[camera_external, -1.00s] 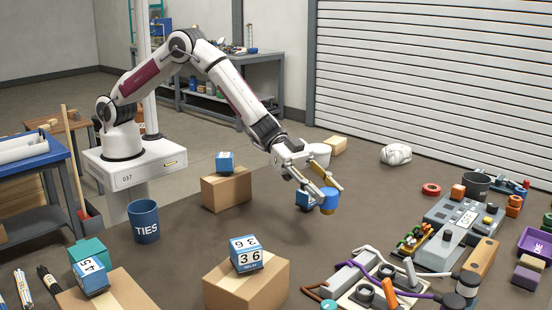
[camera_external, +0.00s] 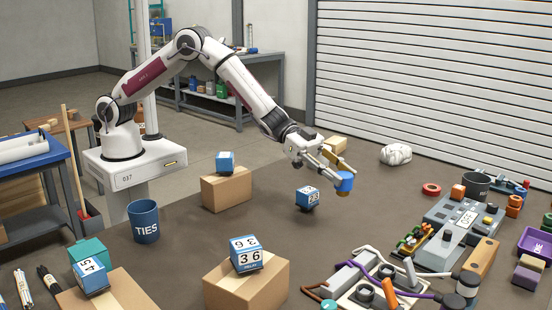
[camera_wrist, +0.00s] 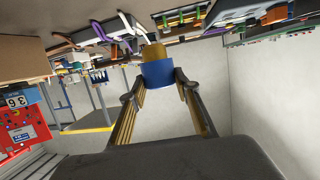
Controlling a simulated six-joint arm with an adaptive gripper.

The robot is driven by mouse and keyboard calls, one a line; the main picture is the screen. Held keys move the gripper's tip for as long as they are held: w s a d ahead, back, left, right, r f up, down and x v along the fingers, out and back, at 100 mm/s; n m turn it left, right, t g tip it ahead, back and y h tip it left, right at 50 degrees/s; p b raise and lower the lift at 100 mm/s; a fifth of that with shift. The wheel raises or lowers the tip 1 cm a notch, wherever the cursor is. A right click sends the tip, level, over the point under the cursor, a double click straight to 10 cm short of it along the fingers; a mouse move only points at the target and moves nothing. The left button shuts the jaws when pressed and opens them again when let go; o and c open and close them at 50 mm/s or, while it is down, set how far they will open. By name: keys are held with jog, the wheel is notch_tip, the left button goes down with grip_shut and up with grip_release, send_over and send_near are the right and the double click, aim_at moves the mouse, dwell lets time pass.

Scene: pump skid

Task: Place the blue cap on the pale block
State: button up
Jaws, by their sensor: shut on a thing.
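The blue cap (camera_external: 345,181), with an ochre-yellow part at its lower end, is held in my gripper (camera_external: 341,176) above the dark floor. In the wrist view the blue cap (camera_wrist: 158,74) sits between the two fingers of my gripper (camera_wrist: 158,84), its yellow part pointing away. A pale, cream-tan block (camera_external: 335,144) lies behind my gripper and is partly hidden by it. The cap is apart from that block. I cannot tell for sure that it is the pale block of the task.
A blue number block (camera_external: 307,197) stands below and left of my gripper. Cardboard boxes (camera_external: 246,285) carry similar blocks. The grey pump panel (camera_external: 452,235) and a hose-covered skid (camera_external: 375,285) lie to the right. A white crumpled bundle (camera_external: 396,154) rests near the shutter. Floor between is clear.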

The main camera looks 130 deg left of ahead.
jog(key=s+a+r+n+y, duration=0.1)
jog(key=s+a, duration=0.2)
jog(key=a, duration=0.4)
jog(key=s+a+n+y, duration=0.1)
jog(key=s+a+y, duration=0.15)
jog(key=a, duration=0.45)
notch_tip(320, 180, up, 4)
jog(key=n+g+y, duration=0.3)
jog(key=n+y, duration=0.3)
send_over(331, 140)
jog(key=shift+a, duration=0.15)
jog(key=shift+f, duration=0.1)
jog(key=shift+f, duration=3.05)
jog(key=shift+f, duration=0.1)
jog(key=shift+f, duration=1.8)
jog(key=shift+f, duration=0.15)
